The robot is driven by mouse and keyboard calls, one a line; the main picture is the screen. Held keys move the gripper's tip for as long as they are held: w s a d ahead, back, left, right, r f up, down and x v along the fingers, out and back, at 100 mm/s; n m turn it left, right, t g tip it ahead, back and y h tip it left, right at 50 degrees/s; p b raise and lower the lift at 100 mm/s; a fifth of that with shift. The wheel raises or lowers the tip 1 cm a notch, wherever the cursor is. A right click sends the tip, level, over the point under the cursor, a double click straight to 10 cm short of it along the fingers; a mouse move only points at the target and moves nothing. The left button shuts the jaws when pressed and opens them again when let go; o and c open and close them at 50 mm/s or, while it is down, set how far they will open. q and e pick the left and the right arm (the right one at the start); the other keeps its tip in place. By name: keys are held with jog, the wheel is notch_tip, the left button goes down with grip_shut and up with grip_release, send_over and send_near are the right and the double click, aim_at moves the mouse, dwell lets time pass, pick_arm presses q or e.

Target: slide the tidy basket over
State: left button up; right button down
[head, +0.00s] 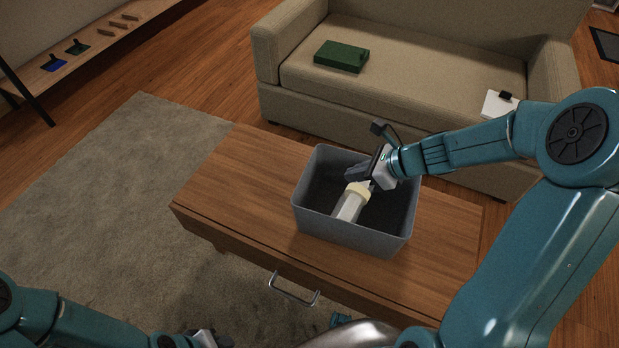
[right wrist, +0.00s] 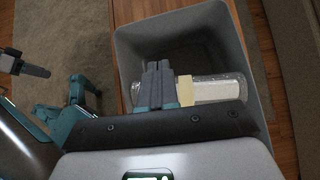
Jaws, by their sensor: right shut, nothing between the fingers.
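The tidy basket (head: 345,237) is a grey open-topped bin on the wooden coffee table (head: 245,185). A clear bottle with a cream cap (head: 349,207) lies tilted inside it. My right gripper (head: 354,173) is at the basket's opening, just above the bottle's cap, with its fingers shut and empty. In the right wrist view the shut fingers (right wrist: 158,75) are beside the cream part of the bottle (right wrist: 212,89), inside the basket's outline (right wrist: 180,22); I cannot tell if they touch it. My left gripper (head: 205,338) is partly in view at the bottom edge; its fingers are not clear.
A beige sofa (head: 420,75) behind the table holds a green box (head: 341,56) and a white item with a black clip (head: 498,104). A drawer handle (head: 293,289) is on the table's front. The tabletop left of the basket is clear. A shelf (head: 75,55) stands far left.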

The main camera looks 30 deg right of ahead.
aim_at(303, 178)
jog(key=shift+f, duration=0.4)
jog(key=shift+w+a+r+b+x, duration=0.3)
jog(key=shift+b+x, duration=0.35)
jog(key=shift+x, duration=1.4)
jog(key=shift+w+a+r+b+x, duration=0.1)
jog(key=shift+w+r+b+x, duration=0.4)
jog(key=shift+x, duration=1.55)
jog(key=shift+w+a+r+b+x, duration=0.2)
jog(key=shift+b+x, duration=0.55)
jog(key=shift+x, duration=1.3)
jog(key=shift+r, duration=0.1)
